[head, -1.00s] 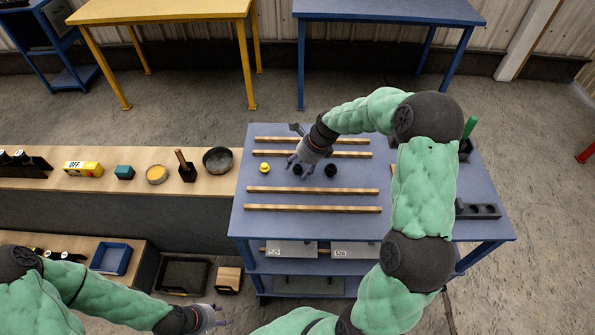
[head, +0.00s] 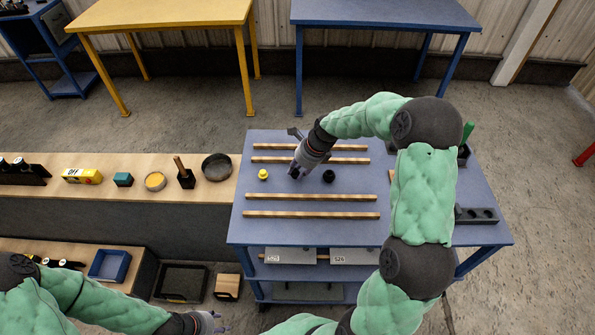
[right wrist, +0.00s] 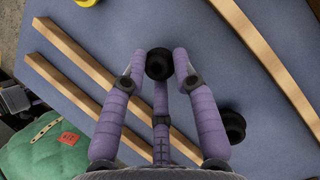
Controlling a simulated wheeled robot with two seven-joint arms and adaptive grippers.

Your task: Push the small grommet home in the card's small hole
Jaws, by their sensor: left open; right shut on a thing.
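My right gripper (head: 296,174) is low over the blue cart top. In the right wrist view its purple fingers (right wrist: 160,72) are shut around a round black grommet (right wrist: 158,62). A second black grommet (head: 329,176) stands just to the right on the cart top and also shows in the right wrist view (right wrist: 232,126). I cannot tell which is the smaller. Two pale labelled plates (head: 290,255) (head: 352,256), perhaps cards, lie on the shelf below; no hole is clear. My left gripper (head: 212,322) is open and empty at the bottom of the head view.
Wooden rails (head: 312,197) run across the cart top (head: 285,229) on both sides of the grommets. A yellow part (head: 263,174) stands at the left. A dark holder with holes (head: 477,215) is at the right. The bench at left (head: 60,193) carries several small items.

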